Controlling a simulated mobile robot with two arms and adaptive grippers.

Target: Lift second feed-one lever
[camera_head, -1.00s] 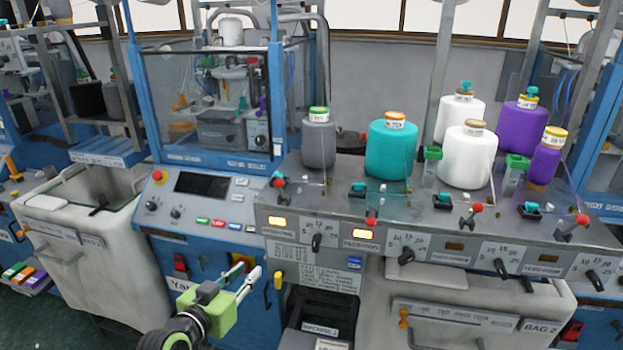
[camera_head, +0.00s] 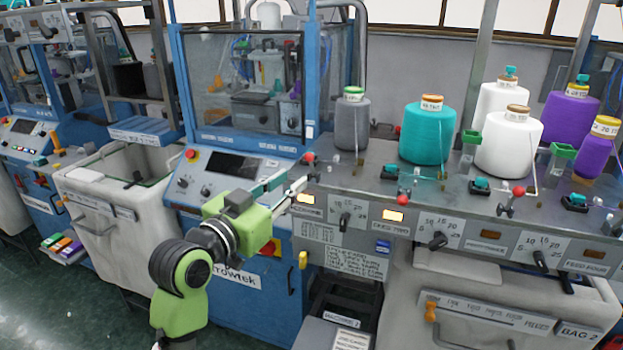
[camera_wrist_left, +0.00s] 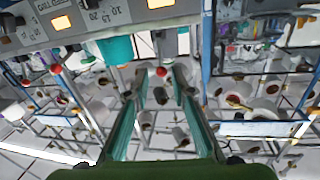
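The feed-one lever with a red knob (camera_head: 308,157) stands at the left end of the grey feed panel (camera_head: 365,180), above a lit orange window (camera_head: 305,198). My left gripper (camera_head: 296,186) reaches in from the left. In the head view its fingertips are just below and left of that knob, with no visible contact. In the left wrist view the two fingers (camera_wrist_left: 161,85) are apart and empty. A red knob (camera_wrist_left: 161,72) shows between their tips there. My right gripper is not in view.
More red-knobbed levers (camera_head: 401,197) line the panel to the right. Grey, teal (camera_head: 428,132), white and purple yarn cones stand behind them. A control panel with a dark screen (camera_head: 233,166) lies behind my left arm. A blue frame (camera_head: 318,75) rises behind.

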